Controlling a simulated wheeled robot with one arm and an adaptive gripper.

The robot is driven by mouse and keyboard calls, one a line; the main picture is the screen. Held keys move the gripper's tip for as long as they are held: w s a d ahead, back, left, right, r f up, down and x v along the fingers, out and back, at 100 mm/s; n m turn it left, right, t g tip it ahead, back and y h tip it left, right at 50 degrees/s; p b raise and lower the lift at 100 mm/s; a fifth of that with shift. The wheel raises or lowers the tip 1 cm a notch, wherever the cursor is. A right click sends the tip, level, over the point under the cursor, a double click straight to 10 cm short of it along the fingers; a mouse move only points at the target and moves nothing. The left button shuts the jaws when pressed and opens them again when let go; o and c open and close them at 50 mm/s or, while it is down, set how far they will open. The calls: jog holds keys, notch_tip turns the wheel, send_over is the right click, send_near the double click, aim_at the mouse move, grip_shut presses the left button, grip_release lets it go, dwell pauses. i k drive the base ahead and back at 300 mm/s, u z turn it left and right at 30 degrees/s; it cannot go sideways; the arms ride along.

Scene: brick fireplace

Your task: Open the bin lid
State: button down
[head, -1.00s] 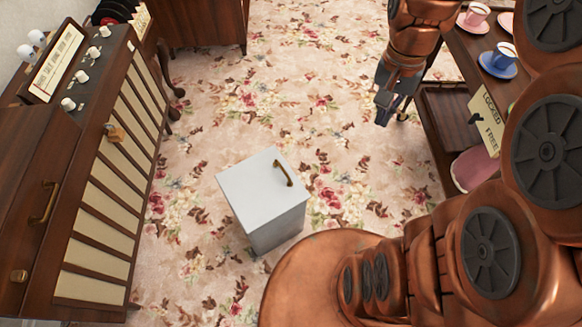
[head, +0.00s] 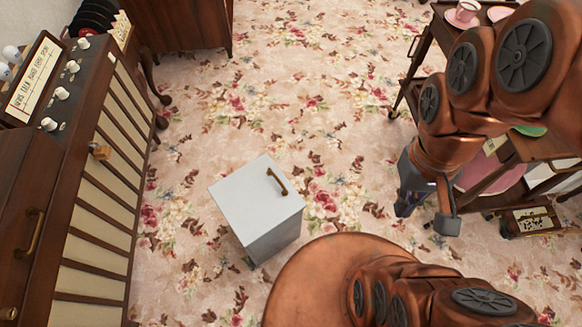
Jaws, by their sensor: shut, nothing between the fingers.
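The bin (head: 270,240) is a small white-grey box standing upright on the carpet, left of the picture's middle.
A wooden radio cabinet (head: 110,200) stands along the left. Flowered carpet (head: 345,150) lies clear between the bin and my gripper.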

aim_at(257, 198)
jog(key=u, duration=1.6)
